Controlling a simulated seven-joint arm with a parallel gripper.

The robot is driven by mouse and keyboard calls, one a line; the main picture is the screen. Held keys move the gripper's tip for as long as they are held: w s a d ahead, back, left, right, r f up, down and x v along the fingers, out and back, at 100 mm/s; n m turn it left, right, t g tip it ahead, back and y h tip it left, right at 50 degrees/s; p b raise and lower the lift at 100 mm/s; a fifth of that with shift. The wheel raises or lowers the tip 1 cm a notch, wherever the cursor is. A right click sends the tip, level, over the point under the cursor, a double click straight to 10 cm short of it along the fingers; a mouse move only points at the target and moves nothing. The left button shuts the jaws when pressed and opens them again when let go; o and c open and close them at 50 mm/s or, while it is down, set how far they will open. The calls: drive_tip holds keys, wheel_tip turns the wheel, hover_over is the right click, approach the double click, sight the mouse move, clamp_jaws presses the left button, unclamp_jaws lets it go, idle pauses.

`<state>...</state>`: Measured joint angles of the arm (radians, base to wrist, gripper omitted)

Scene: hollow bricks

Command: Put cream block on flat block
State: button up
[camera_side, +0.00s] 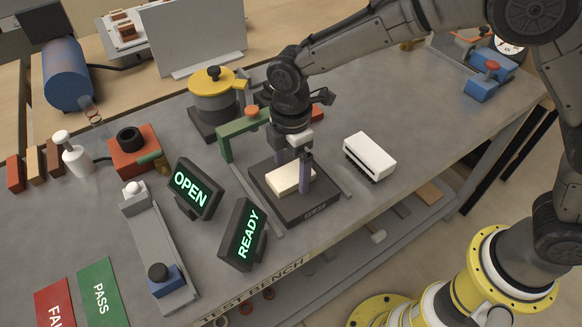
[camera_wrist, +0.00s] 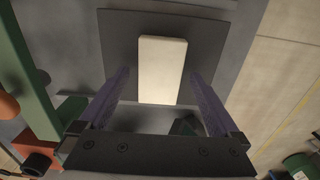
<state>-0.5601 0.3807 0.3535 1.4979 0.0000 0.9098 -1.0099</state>
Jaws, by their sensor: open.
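The cream block (camera_side: 283,181) lies flat on a dark square plate (camera_side: 310,209) near the front of the bench. It also shows in the wrist view (camera_wrist: 162,68), long side running away from the wrist. My gripper (camera_side: 293,177) is open above the plate. Its two purple fingers stand on either side of the cream block, and the wrist view (camera_wrist: 160,74) shows a gap on both sides. No separate flat block can be told apart from the dark plate. A white block (camera_side: 370,156) with a dark underside lies to the right of the plate.
A green bracket (camera_side: 240,134) stands close behind and left of my gripper. A yellow-lidded pot (camera_side: 213,88) is behind it. READY (camera_side: 243,234) and OPEN (camera_side: 194,188) signs stand left of the plate. The bench between plate and white block is clear.

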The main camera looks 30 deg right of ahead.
sight(291, 174)
wheel_tip(291, 174, up, 10)
drive_tip(key=r, duration=0.1)
drive_tip(key=s+d+r+m+t, duration=0.1)
drive_tip(key=s+d+r+m, duration=0.15)
drive_tip(key=d, duration=0.25)
drive_tip(key=s+d+r+m+t, duration=0.1)
drive_tip(key=s+d+r+m, duration=0.1)
drive_tip(key=d+r+m, duration=0.3)
drive_tip(key=s+d+f+m+t, duration=0.1)
drive_tip(key=s+d+m, duration=0.4)
drive_tip(key=s+d, duration=0.2)
drive_tip(key=s+d+f+m+t, duration=0.1)
drive_tip(key=s+d+m, duration=0.4)
drive_tip(key=s, duration=0.6)
drive_tip(key=shift+d+f+t, duration=0.35)
drive_tip(key=shift+d+t, duration=0.45)
drive_tip(key=shift+d, duration=0.45)
